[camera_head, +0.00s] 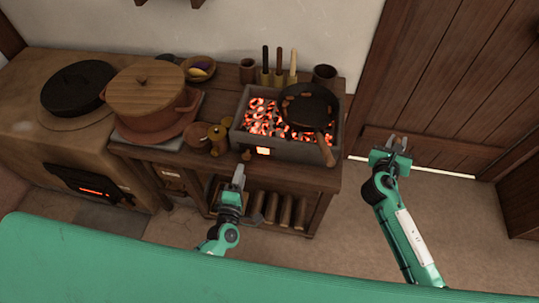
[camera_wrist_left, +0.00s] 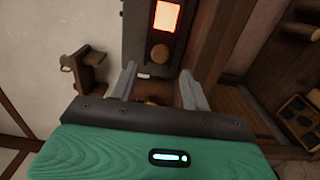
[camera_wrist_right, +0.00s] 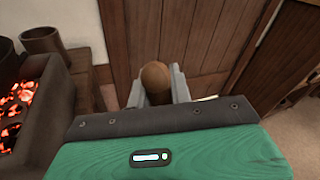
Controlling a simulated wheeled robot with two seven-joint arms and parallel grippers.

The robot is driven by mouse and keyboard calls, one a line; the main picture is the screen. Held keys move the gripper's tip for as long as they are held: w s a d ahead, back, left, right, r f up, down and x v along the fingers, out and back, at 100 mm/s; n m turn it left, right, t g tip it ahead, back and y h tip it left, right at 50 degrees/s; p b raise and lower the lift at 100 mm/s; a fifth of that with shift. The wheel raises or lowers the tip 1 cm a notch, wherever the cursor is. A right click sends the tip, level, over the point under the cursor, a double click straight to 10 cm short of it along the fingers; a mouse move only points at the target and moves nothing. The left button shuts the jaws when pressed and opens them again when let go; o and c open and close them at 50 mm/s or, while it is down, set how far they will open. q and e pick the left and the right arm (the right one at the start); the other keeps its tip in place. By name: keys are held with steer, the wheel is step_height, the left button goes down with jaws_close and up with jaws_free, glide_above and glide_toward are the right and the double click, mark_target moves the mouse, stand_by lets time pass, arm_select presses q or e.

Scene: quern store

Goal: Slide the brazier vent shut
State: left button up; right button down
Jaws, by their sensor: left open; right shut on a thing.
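The brazier (camera_head: 240,137) is a grey box of glowing coals on the wooden bench. A bright orange vent opening (camera_head: 263,151) shows low on its front, uncovered. A small round wooden knob (camera_head: 246,156) sits left of the opening; the left wrist view shows the knob (camera_wrist_left: 160,53) beside the glowing opening (camera_wrist_left: 167,15). My left gripper (camera_head: 239,175) is open just in front of and below the knob, fingers apart and not touching it. My right gripper (camera_head: 397,143) is shut on a rounded brown wooden thing (camera_wrist_right: 155,80), right of the bench, clear of the brazier.
A dark pan (camera_head: 308,104) rests on the coals, its handle (camera_head: 326,150) sticking out over the front right. Brass-coloured pots (camera_head: 218,139) stand left of the brazier. Logs (camera_head: 285,211) lie on the shelf below. Open floor lies right of the bench before the wooden door (camera_head: 440,80).

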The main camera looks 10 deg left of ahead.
mark_target(246, 159)
arm_select(q)
steer(key=w, duration=0.8)
steer(key=shift+w+d, duration=0.1)
steer(key=shift+c, duration=0.4)
jaws_close()
steer(key=d, duration=0.5)
steer(key=shift+d+f, duration=0.1)
steer(key=shift+d, duration=0.15)
steer(key=shift+o, duration=0.4)
jaws_free()
steer(key=shift+d, duration=0.15)
steer(key=shift+s, duration=0.2)
